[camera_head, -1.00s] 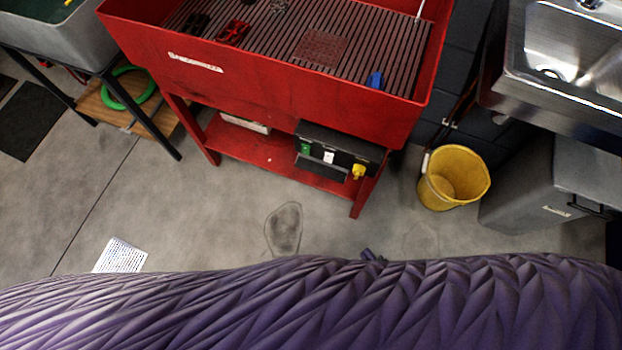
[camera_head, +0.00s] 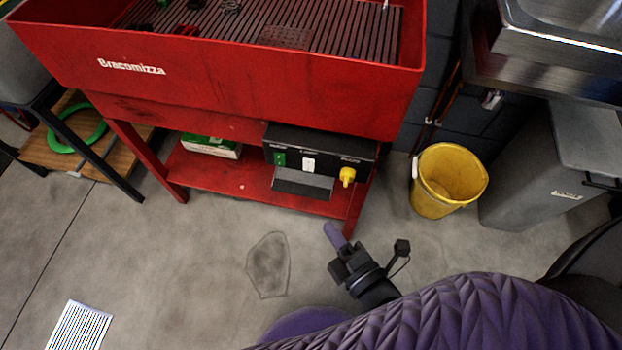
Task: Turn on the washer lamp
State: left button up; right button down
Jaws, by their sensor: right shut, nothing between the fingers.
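The red parts washer (camera_head: 250,70) stands ahead, with a slatted grate in its basin. A black control box (camera_head: 330,143) hangs under the basin at the right front. It carries a green switch (camera_head: 280,158) on the left, a white switch (camera_head: 308,165) in the middle and a yellow knob (camera_head: 347,176) on the right. The labels above them are too small to read surely. My right gripper (camera_head: 332,232) is shut and empty, below and in front of the box, apart from it. My left gripper is not in view.
A yellow bucket (camera_head: 447,180) stands on the floor right of the washer, beside a grey bin (camera_head: 545,170). A green and white box (camera_head: 210,146) lies on the washer's lower shelf. A paper sheet (camera_head: 78,327) lies on the floor. The floor before the washer is clear.

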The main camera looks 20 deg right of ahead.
jog(key=b, duration=0.3)
send_near(308, 165)
jog(key=w+a+f, duration=0.2)
jog(key=w+a, duration=0.2)
jog(key=a, duration=0.1)
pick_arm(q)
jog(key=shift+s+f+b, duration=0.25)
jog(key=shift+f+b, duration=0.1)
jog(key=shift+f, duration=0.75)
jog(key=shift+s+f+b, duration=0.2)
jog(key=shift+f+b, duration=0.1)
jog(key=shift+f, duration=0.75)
pick_arm(e)
jog(key=shift+w+d+f, duration=0.15)
jog(key=shift+w+d, duration=1.2)
